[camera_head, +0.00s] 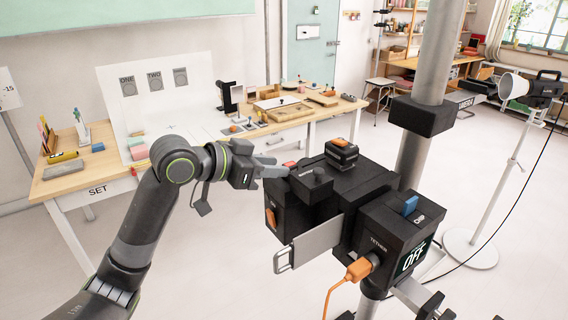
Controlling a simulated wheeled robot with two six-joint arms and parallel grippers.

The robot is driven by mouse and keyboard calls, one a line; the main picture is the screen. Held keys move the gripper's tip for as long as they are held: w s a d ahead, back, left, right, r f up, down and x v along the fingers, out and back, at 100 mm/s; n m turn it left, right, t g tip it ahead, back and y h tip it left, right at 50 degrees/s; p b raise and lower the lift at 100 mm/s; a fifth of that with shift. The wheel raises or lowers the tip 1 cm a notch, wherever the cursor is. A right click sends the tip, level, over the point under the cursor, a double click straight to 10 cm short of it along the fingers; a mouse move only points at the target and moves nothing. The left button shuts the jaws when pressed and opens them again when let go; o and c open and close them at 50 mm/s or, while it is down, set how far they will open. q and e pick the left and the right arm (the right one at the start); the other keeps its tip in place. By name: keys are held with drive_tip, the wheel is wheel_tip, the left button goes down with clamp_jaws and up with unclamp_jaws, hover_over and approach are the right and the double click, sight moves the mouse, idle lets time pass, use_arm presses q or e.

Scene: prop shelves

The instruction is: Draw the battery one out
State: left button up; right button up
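My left gripper (280,168) reaches in from the left, its grey fingertips at the near-left top of a black camera rig (345,205). A small black block (311,183) sits on the rig just right of the fingertips, with a bit of red (290,164) behind them. I cannot tell whether the fingers touch the block or how far apart they are. Another black block with an orange mark (341,153) stands farther back on the rig. No label ONE is readable on either block. My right gripper is not clearly visible.
An OFF-marked box (400,238) with an orange plug and cable (358,270) is on the rig's right. A grey plate with a handle (308,243) juts out in front. Behind, a wooden bench (100,172) carries a board marked ONE and TWO (152,95). A grey column (432,55) stands behind the rig.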

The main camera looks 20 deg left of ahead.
use_arm(q)
drive_tip(key=shift+p+x, duration=0.35)
drive_tip(key=shift+x, duration=1.45)
drive_tip(key=shift+c, duration=0.4)
clamp_jaws()
